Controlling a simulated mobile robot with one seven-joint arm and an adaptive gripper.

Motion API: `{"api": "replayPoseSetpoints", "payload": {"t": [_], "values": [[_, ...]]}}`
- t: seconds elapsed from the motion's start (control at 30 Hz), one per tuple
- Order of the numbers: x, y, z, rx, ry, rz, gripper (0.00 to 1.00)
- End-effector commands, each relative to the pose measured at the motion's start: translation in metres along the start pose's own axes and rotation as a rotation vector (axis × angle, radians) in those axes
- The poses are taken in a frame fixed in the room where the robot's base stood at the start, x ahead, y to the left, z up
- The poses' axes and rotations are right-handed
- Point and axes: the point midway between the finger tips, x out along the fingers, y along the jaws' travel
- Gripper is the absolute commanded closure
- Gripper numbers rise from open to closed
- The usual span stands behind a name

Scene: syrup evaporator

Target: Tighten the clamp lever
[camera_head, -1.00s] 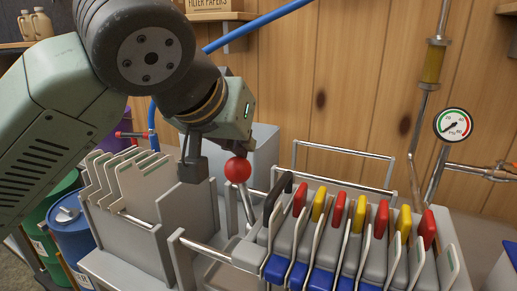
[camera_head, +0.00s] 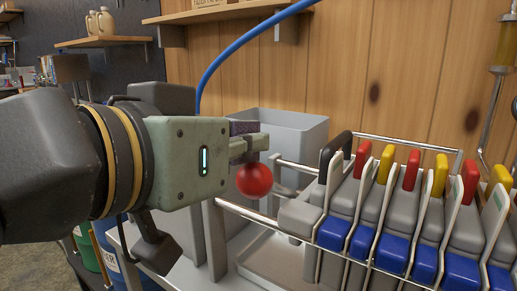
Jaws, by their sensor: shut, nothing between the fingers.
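The clamp lever's red ball knob (camera_head: 255,181) shows just below my gripper's fingers, left of the filter press. Its rod is mostly hidden behind the knob; a short grey part shows to the right. My gripper (camera_head: 258,143) points right, with its fingers closed together at the knob's upper edge. The knob is not between them. I cannot tell whether the fingers touch the knob.
The filter press (camera_head: 345,200) has several plates with red, yellow and blue handles to the right. Side rails (camera_head: 250,214) run along it. A grey bin (camera_head: 285,128) stands behind my gripper. A wooden shelf (camera_head: 225,12) and a blue hose (camera_head: 232,50) are above.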

Motion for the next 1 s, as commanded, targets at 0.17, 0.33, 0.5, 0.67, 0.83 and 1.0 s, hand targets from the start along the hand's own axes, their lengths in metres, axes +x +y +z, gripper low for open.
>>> {"api": "replayPoseSetpoints", "payload": {"t": [0.17, 0.33, 0.5, 0.67, 0.83, 1.0], "values": [[-0.001, -0.001, 0.005, 0.0, 0.005, -0.001, 1.0], [-0.001, 0.0, 0.006, 0.0, 0.002, -0.001, 1.0], [-0.001, 0.0, 0.007, 0.001, -0.001, -0.001, 1.0], [-0.002, 0.001, -0.002, 0.001, -0.001, 0.0, 1.0], [-0.009, 0.004, -0.032, 0.001, 0.005, 0.0, 1.0], [-0.016, 0.007, -0.066, 0.001, 0.01, 0.0, 1.0]]}}
